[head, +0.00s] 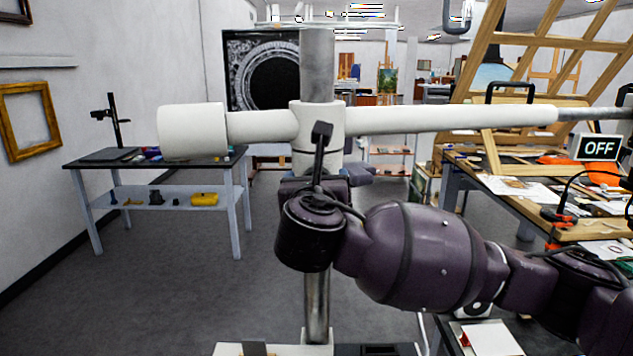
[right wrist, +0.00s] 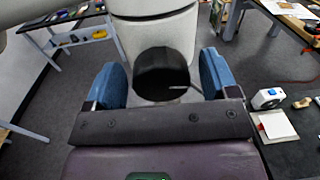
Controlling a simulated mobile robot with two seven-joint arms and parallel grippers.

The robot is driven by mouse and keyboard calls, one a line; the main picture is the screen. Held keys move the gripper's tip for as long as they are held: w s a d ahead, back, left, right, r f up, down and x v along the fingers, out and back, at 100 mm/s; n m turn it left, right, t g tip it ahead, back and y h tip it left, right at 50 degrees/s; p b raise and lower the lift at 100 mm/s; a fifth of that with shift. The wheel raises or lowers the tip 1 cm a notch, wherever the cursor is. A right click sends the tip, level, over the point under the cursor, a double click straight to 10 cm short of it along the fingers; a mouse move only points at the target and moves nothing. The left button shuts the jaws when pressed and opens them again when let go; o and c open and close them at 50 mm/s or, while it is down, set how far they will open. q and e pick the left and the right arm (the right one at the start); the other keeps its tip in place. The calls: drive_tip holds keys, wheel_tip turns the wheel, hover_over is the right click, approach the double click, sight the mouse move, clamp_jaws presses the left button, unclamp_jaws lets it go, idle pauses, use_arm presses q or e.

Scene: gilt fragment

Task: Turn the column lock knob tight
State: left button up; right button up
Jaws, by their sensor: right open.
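The lock knob (right wrist: 163,75) is a black round knob on the white clamp collar (right wrist: 155,35), seen in the right wrist view. My right gripper (right wrist: 160,80) is open, with one blue finger on each side of the knob. A narrow gap shows between the knob and each finger. In the head view the collar (head: 318,125) sits around the upright metal column (head: 317,65), carrying a long white horizontal arm. My right gripper (head: 325,180) is just below and in front of the collar there, and its wrist hides the knob. My left gripper is not in view.
A grey side table (head: 160,165) stands at the left wall. A cluttered workbench (head: 510,187) with papers and an OFF sign (head: 599,148) is at the right. The white horizontal arm (head: 430,119) spans above my right arm. Open floor (head: 190,290) lies left of the column.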

drive_tip(key=shift+c, duration=0.5)
drive_tip(key=c, duration=0.8)
drive_tip(key=m, duration=0.3)
drive_tip(key=shift+m, duration=0.4)
drive_tip(key=m, duration=0.4)
drive_tip(key=shift+d+p, duration=0.1)
drive_tip(key=shift+p, duration=0.2)
drive_tip(key=m, duration=0.3)
drive_tip(key=shift+f+m+g, duration=0.1)
drive_tip(key=shift+m+g, duration=0.2)
drive_tip(key=shift+m, duration=0.1)
drive_tip(key=shift+d+m+y, duration=0.1)
drive_tip(key=shift+m+y, duration=0.2)
drive_tip(key=shift+m, duration=1.9)
